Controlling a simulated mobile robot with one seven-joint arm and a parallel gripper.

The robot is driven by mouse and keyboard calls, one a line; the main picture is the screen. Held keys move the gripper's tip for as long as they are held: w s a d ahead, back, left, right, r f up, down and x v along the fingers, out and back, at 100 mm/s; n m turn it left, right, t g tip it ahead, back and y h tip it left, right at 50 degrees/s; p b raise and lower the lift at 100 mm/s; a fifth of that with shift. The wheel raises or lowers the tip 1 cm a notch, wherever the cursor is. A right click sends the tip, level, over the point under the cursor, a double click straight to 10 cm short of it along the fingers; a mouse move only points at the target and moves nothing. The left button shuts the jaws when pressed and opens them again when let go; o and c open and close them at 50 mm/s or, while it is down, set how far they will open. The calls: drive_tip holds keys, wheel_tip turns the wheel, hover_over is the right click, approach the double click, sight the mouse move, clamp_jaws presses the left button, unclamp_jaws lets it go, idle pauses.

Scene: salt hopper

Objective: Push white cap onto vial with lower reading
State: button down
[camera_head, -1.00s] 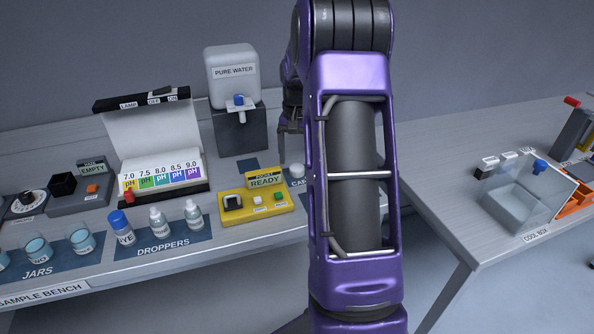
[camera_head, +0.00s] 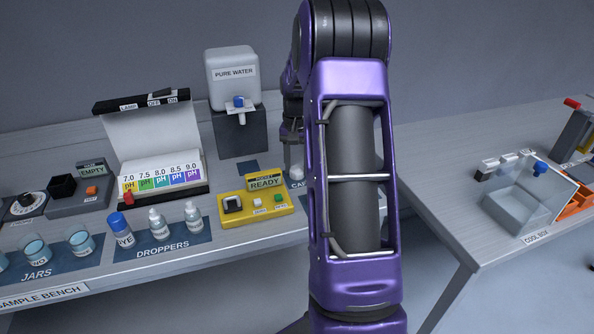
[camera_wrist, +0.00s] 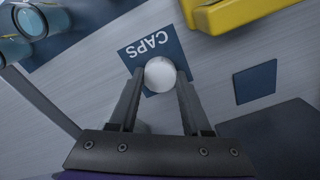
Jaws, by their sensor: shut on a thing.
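The white cap (camera_wrist: 160,73) is round and sits between the two fingertips of my gripper (camera_wrist: 160,85) in the wrist view. My gripper is shut on it, over the dark blue mat marked CAPS (camera_wrist: 148,48). I cannot tell whether the cap still touches the mat. In the head view my gripper (camera_head: 293,155) is partly hidden behind my purple arm. Two clear glass vessels, one nearer the corner (camera_wrist: 30,20), stand at the upper left of the wrist view; they may be vials, but no reading shows on them.
A yellow pocket meter (camera_head: 255,206) reads READY beside the CAPS mat. Dropper bottles (camera_head: 158,223) and jars (camera_head: 79,242) stand along the front. The pure water tank (camera_head: 232,78) is behind. A small bare blue pad (camera_wrist: 255,82) lies near the cap. My arm hides the bench's right end.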

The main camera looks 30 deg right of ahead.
sight(298, 169)
wheel_tip(298, 169, up, 10)
drive_tip(key=f+p, duration=0.1)
drive_tip(key=s+a+r+p, duration=0.2)
drive_tip(key=s+r+p, duration=0.2)
drive_tip(key=s, duration=0.6)
drive_tip(key=shift+s+a, duration=0.15)
drive_tip(key=shift+s, duration=0.25)
drive_tip(key=shift+f+b, duration=1.95)
drive_tip(key=shift+f, duration=1)
drive_tip(key=shift+f+b, duration=0.65)
drive_tip(key=shift+f, duration=0.9)
drive_tip(key=shift+c, duration=1.4)
unclamp_jaws()
